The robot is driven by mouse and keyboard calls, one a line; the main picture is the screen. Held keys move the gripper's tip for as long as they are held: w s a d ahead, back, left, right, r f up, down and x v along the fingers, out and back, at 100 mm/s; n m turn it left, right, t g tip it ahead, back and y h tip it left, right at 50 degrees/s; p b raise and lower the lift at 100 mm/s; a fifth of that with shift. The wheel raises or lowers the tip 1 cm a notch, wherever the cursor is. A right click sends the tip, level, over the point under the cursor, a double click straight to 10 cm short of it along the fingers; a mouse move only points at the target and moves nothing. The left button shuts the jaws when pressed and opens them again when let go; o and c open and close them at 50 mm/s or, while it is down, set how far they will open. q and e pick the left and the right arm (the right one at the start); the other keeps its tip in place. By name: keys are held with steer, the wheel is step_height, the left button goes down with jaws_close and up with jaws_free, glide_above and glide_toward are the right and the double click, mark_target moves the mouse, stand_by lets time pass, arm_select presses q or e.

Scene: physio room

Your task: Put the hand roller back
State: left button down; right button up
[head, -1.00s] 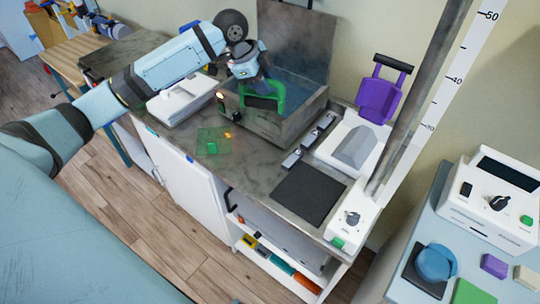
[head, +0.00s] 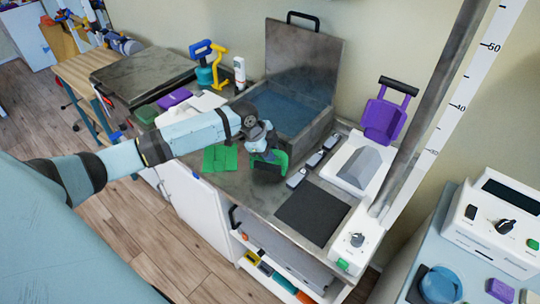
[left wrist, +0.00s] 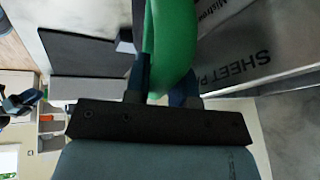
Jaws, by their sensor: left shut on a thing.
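A green, curved piece with a dark middle (head: 282,163), which looks like the hand roller, is in my left gripper (head: 263,145). The gripper is shut on it over the counter, in front of the open steel bath (head: 302,132). I cannot tell whether the piece touches the counter. In the left wrist view the green piece (left wrist: 172,45) curves up between the fingers (left wrist: 165,82); its far end is out of frame. My right gripper is not in view.
A green flat piece (head: 220,158) lies left of the gripper. Small grey blocks (head: 314,158), a black mat (head: 312,212) and a white device with a grey top (head: 358,165) are to the right. A purple piece with a black bar (head: 383,118) stands behind.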

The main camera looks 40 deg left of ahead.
arm_select(q)
steer(key=shift+f, duration=1)
steer(key=shift+f, duration=0.15)
steer(key=c, duration=1)
jaws_free()
steer(key=v, duration=1.2)
steer(key=shift+r+b, duration=0.2)
steer(key=shift+b, duration=0.15)
